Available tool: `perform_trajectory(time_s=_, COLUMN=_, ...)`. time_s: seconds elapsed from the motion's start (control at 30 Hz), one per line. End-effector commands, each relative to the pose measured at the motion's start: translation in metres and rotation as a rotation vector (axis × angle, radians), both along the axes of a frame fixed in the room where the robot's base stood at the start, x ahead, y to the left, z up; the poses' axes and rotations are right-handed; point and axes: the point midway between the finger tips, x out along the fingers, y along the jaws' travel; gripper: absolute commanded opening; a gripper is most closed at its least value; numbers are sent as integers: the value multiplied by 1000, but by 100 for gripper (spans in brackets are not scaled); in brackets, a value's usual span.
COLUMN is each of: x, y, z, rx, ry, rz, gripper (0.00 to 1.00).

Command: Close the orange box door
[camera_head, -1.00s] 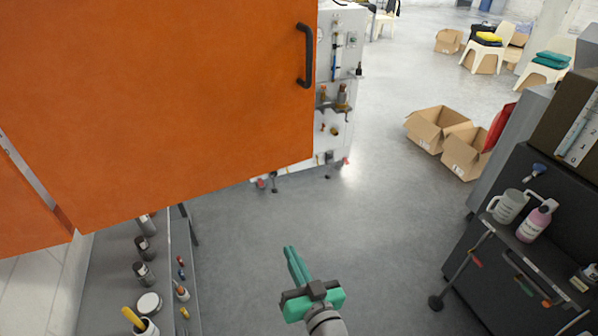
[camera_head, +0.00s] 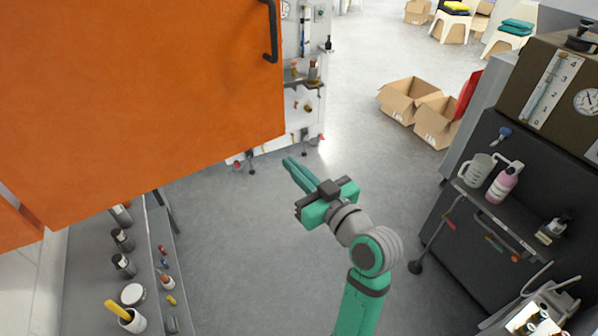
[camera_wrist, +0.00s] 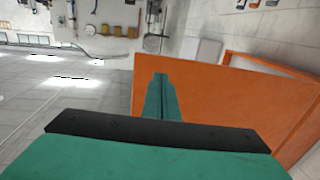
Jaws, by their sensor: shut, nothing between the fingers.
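The orange box door (camera_head: 140,95) stands open and fills the upper left of the head view. Its dark handle (camera_head: 272,32) is near the door's right edge. My gripper (camera_head: 289,163) is shut and empty, its green fingers together, to the right of the door's lower right corner in the head view. In the wrist view my gripper (camera_wrist: 160,77) points forward with the orange door (camera_wrist: 215,105) behind and right of its fingers. I cannot tell whether they touch; they look apart. The box interior is hidden behind the door.
A shelf with several dark jars (camera_head: 123,240) and a yellow-handled cup (camera_head: 130,318) stands at lower left. A dark cabinet (camera_head: 470,225) with a jug (camera_head: 477,170) and a pink bottle (camera_head: 503,183) stands at right. Cardboard boxes (camera_head: 408,98) lie farther back. The grey floor between is free.

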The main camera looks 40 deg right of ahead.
Motion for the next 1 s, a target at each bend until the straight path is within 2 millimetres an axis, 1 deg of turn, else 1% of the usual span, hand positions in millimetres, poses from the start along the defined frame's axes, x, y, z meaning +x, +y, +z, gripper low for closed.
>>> perform_trajectory(time_s=0.03, x=10, y=0, z=0, rx=0, ry=-1, rz=3, gripper=0)
perform_trajectory(time_s=0.1, x=23, y=-2, z=0, rx=-1, ry=0, rz=3, gripper=0)
perform_trajectory(time_s=0.3, x=59, y=-5, z=0, rx=-1, ry=0, rz=2, gripper=0)
perform_trajectory(time_s=0.5, x=84, y=-9, z=0, rx=0, ry=-1, rz=0, gripper=0)
perform_trajectory(time_s=0.7, x=94, y=-10, z=0, rx=0, ry=0, rz=-2, gripper=0)
perform_trajectory(time_s=1.0, x=94, y=-10, z=0, rx=0, ry=-1, rz=-2, gripper=0)
